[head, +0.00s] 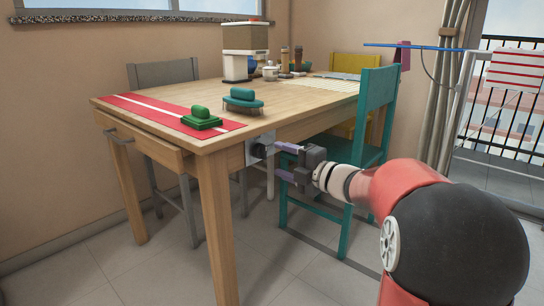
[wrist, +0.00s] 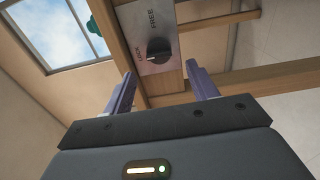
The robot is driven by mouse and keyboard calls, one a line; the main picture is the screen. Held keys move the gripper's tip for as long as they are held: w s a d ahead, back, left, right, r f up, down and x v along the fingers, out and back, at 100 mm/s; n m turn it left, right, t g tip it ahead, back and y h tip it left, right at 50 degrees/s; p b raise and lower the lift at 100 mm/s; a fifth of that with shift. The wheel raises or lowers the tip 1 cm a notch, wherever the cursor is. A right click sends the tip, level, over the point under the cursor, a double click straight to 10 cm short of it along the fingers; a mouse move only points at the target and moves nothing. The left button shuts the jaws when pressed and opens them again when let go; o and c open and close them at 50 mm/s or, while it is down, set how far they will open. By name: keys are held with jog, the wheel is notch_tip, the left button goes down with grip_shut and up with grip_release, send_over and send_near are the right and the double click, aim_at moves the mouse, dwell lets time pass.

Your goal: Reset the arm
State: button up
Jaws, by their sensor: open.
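My gripper (head: 277,161) is open and empty, beside the near right side of the wooden table (head: 292,103), below the tabletop. Its two purple fingers point left toward a small grey metal panel (head: 259,147) under the table edge. In the wrist view, my gripper (wrist: 161,72) has its fingertips apart. The fingers appear clear of the knob.
A teal chair (head: 376,118) stands close behind my gripper. A grey chair (head: 165,73) and a yellow chair (head: 352,65) are at the table. The floor in front is clear.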

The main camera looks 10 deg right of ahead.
jog(key=shift+v, duration=0.95)
jog(key=s+d+r+m+t+h, duration=0.1)
jog(key=s+d+m+h, duration=0.1)
jog(key=s+m+h, duration=0.35)
jog(key=s+d+r+m+h, duration=0.1)
jog(key=s+m+h, duration=0.1)
jog(key=m+h, duration=0.65)
jog(key=s+a+f+m+g+y, duration=0.1)
jog(key=s+a+f+m+g, duration=0.15)
jog(key=s+f+m, duration=0.4)
jog(key=s+a+f+m+g+y, duration=0.1)
jog(key=s+a+f+g, duration=0.2)
jog(key=s, duration=0.6)
jog(key=s+a+f+m+g+y, duration=0.1)
jog(key=s+a+f+m+g, duration=0.1)
jog(key=s+f+m+g, duration=0.45)
notch_tip(320, 180, up, 14)
jog(key=s+n+t+p, duration=0.2)
jog(key=p, duration=1.1)
jog(key=shift+n, duration=0.3)
jog(key=shift+d+r, duration=0.1)
jog(key=shift+d, duration=0.05)
